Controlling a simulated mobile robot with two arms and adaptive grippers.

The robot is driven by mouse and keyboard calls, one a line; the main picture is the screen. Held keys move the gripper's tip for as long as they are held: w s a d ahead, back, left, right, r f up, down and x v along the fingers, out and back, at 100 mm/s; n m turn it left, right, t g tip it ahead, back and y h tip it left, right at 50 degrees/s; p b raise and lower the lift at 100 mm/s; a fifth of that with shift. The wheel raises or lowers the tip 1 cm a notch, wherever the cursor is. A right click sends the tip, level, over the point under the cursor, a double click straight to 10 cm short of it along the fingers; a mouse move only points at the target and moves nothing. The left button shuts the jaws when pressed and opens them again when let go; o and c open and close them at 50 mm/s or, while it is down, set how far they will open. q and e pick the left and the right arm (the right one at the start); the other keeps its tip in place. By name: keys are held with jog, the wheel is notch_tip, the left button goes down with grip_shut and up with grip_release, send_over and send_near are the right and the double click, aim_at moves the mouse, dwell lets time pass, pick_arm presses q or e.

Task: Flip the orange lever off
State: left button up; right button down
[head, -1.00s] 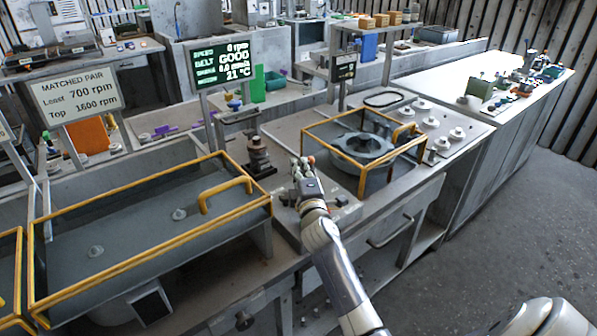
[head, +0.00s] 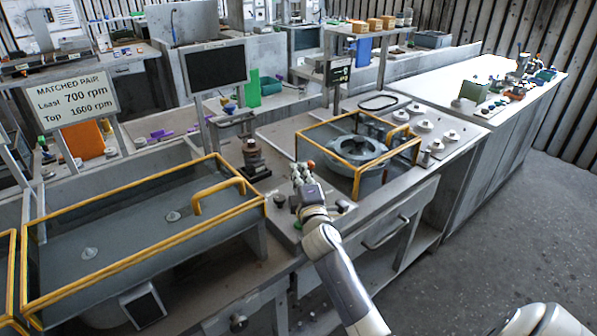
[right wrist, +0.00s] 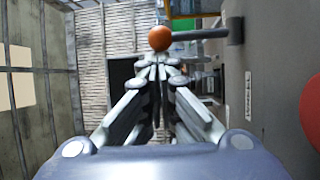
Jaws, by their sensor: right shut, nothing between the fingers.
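The orange lever shows in the right wrist view as an orange ball knob (right wrist: 159,38) on a grey rod. The rod runs right to a dark mount on the grey panel. In the head view the orange knob (head: 311,164) is small, right at the fingertips. My right gripper (head: 301,176) is over the bench panel, left of the yellow-framed guard. In the right wrist view its fingers (right wrist: 158,68) are shut and empty, with the tips just below the knob. I cannot tell whether they touch it. My left gripper is not in view.
A yellow-framed guard (head: 413,146) surrounds a round grey housing (head: 357,150). A dark metal post (head: 254,157) stands left of the gripper. A display (head: 214,67) behind is dark. A long yellow-edged cover (head: 140,230) lies left. A red round part (right wrist: 312,112) shows at the wrist view's right edge.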

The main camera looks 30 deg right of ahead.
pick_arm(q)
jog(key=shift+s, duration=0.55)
pick_arm(e)
jog(key=shift+s+d+f, duration=0.1)
jog(key=shift+s+f, duration=0.05)
jog(key=shift+s, duration=0.4)
jog(key=shift+s+d+f, duration=0.1)
jog(key=shift+s+f, duration=0.05)
jog(key=shift+s, duration=0.35)
dwell(0.9)
jog(key=shift+s, duration=0.1)
jog(key=v, duration=1.1)
jog(key=shift+s+a, duration=0.35)
